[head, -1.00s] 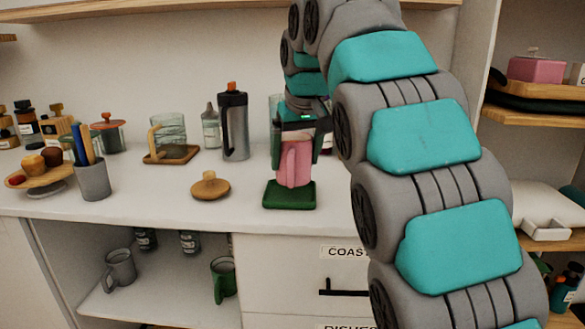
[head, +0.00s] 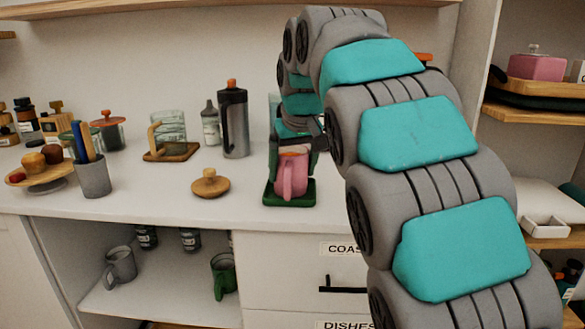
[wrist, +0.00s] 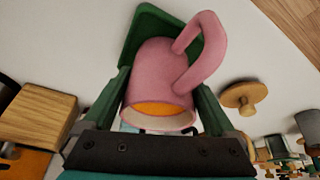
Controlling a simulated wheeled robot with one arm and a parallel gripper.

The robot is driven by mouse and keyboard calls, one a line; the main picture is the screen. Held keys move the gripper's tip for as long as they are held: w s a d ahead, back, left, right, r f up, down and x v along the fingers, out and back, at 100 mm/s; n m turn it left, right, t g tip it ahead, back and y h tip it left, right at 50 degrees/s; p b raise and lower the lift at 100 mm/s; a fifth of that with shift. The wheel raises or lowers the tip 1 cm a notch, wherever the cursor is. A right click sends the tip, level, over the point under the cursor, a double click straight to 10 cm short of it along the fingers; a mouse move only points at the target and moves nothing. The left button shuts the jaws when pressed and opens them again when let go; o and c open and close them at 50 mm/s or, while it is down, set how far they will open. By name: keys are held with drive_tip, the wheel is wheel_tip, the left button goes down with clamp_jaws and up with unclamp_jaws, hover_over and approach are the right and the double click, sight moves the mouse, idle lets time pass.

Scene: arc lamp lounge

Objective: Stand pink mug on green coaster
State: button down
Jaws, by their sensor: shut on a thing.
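The pink mug (head: 291,178) is upright over the green coaster (head: 302,203) on the white counter. Its base looks on or very close to the coaster; I cannot tell if they touch. Its handle faces the front in the head view. My gripper (head: 293,158) comes from above and is shut on the mug, with one finger on each side. In the wrist view, the mug (wrist: 160,75) sits between the green fingers (wrist: 160,95), with its orange inside partly visible. The coaster (wrist: 148,30) shows behind it, partly hidden.
A round wooden lidded thing (head: 210,184) lies left of the coaster. A grey flask (head: 233,123), a glass pitcher on a wooden board (head: 172,153) and a pen cup (head: 93,178) stand further left. The counter's front edge is close below the coaster.

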drive_tip(key=shift+f, duration=0.1)
unclamp_jaws()
drive_tip(key=p+v, duration=0.2)
drive_tip(key=v, duration=1)
drive_tip(key=shift+r+p, duration=0.25)
drive_tip(key=shift+p, duration=0.1)
drive_tip(key=shift+f, duration=0.15)
drive_tip(key=s+d+f+m+g, duration=0.1)
drive_tip(key=s+d+f, duration=0.4)
drive_tip(key=s+f, duration=0.6)
drive_tip(key=s+d+f+m+g+h, duration=0.1)
drive_tip(key=s+d+f+g, duration=0.2)
drive_tip(key=s+f, duration=0.8)
drive_tip(key=s+d+f+m+g, duration=0.2)
drive_tip(key=s+d+f, duration=0.5)
drive_tip(key=s+f, duration=0.4)
drive_tip(key=s, duration=0.2)
drive_tip(key=shift+s+d+f, duration=0.2)
drive_tip(key=shift+s+d, duration=0.05)
drive_tip(key=shift+s, duration=0.05)
